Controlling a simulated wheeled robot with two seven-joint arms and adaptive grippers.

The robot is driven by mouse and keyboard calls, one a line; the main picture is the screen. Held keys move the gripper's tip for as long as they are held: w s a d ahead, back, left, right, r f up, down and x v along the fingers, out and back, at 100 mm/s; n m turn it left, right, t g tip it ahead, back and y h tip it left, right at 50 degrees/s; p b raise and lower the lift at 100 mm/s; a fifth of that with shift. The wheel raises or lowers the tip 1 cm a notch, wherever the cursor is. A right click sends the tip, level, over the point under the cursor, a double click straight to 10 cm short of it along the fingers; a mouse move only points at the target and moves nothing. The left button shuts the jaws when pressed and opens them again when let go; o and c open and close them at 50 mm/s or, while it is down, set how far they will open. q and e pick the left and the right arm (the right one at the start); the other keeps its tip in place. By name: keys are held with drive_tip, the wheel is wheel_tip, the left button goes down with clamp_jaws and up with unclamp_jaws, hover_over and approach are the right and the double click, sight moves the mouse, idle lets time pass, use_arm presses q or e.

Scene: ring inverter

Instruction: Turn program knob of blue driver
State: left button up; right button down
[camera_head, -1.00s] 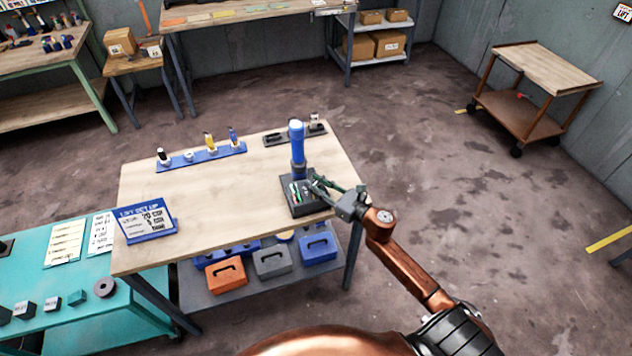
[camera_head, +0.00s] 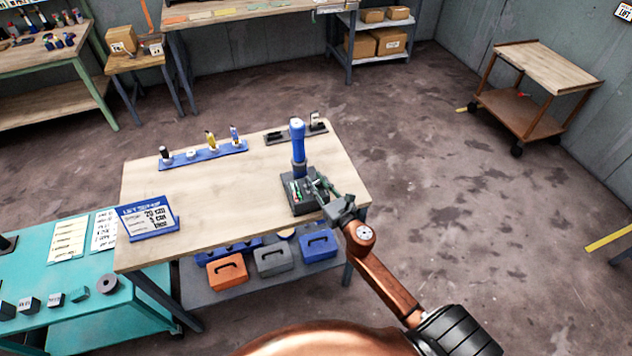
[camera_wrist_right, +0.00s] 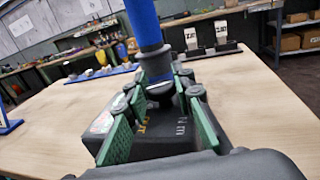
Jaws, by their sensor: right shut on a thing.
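The blue driver (camera_head: 298,143) stands upright on a dark block base (camera_head: 289,187) near the right end of the wooden table. In the right wrist view its blue body (camera_wrist_right: 145,24) rises from a dark collar. A dark round knob (camera_wrist_right: 160,91) shows low at the front of the driver, between my green finger pads. My right gripper (camera_head: 320,186) reaches in from the right; in the right wrist view the gripper (camera_wrist_right: 158,86) is shut on the knob. The knob is hidden in the head view. My left gripper is not in view.
A blue rack (camera_head: 203,154) with upright tools and a dark stand (camera_head: 285,137) line the table's back. A blue sign (camera_head: 147,221) stands at the front left. The table's middle is clear. Toolboxes (camera_head: 272,261) sit on the shelf below. A teal bench (camera_head: 75,290) is at left.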

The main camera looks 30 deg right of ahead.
drive_tip(key=c, duration=1.7)
unclamp_jaws()
drive_tip(key=s, duration=1.2)
